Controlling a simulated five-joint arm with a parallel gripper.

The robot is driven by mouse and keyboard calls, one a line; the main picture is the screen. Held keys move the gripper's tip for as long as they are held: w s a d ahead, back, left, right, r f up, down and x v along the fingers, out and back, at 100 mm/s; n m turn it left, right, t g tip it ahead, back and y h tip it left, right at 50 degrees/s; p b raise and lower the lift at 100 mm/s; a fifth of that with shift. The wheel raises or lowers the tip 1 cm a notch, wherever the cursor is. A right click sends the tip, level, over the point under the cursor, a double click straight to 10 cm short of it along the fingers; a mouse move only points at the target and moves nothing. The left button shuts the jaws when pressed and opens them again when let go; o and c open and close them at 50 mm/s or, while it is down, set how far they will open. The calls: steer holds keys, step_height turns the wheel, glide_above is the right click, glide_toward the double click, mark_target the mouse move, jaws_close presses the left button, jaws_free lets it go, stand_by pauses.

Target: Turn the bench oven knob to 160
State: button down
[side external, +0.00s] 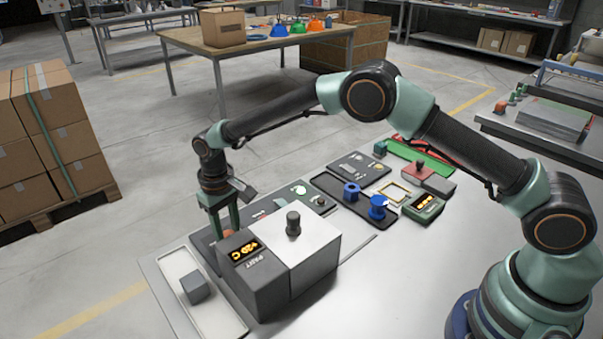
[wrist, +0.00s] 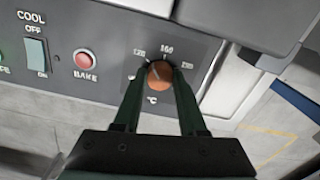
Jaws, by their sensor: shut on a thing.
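The bench oven (side external: 262,275) is a grey box with a pale top at the table's near left. Its amber display (side external: 244,250) faces up; the digits look like 120 C but are small and skewed. The orange-brown knob (wrist: 160,74) sits on its dark front panel (wrist: 205,50), under a printed scale with 160 at the top and smaller marks either side. My gripper (wrist: 159,78) is shut on the knob, one dark green finger on each side. In the side external view my gripper (side external: 225,222) reaches down behind the oven. A pale line on the knob seems to lean upper left, between 160 and the left mark.
A red BAKE button (wrist: 87,60) and a COOL switch (wrist: 36,54) sit left of the knob. A white tray (side external: 180,265) with a grey block (side external: 195,288) lies beside the oven. A dark tray (side external: 330,188) with blue parts lies further back. The table's right front is clear.

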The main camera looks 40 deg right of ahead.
steer(key=m, duration=0.4)
steer(key=shift+s+a, duration=0.15)
steer(key=shift+a, duration=0.05)
steer(key=shift+f+m, duration=0.1)
steer(key=shift+m, duration=2.1)
steer(key=shift+c, duration=2.3)
jaws_free()
steer(key=shift+d, duration=0.1)
